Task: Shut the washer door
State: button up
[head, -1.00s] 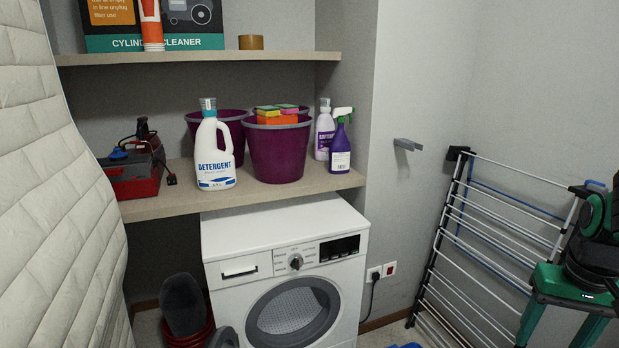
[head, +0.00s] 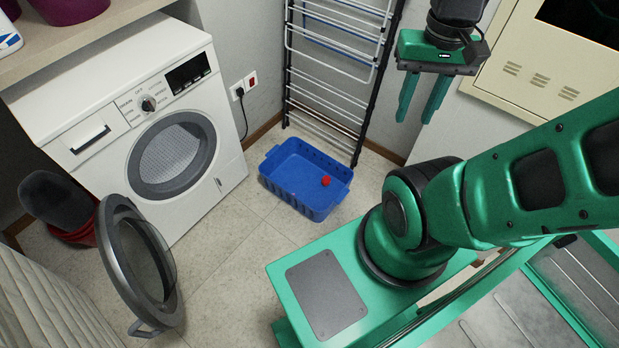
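The white washer (head: 150,130) stands at the left of the head view, under a shelf. Its round door (head: 140,262) hangs wide open to the lower left, swung out from the front, with a small handle (head: 145,329) at its lower edge. The washer's round opening (head: 172,155) is uncovered and its drum looks empty. My gripper (head: 422,98) hangs at the upper right with its two green fingers pointing down and apart. It is open and empty, far from the door.
A blue basket (head: 300,177) with a small red object (head: 326,181) sits on the floor right of the washer. A drying rack (head: 338,75) leans behind it. Red buckets (head: 75,228) stand behind the door. Tiled floor (head: 222,265) is free before the washer.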

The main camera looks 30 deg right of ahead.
aim_at(113, 208)
jog(key=z, duration=0.1)
jog(key=k, duration=0.8)
jog(key=u, duration=0.1)
jog(key=i, duration=0.55)
jog(key=u, duration=1.2)
jog(key=i, duration=0.4)
jog(key=z, duration=0.1)
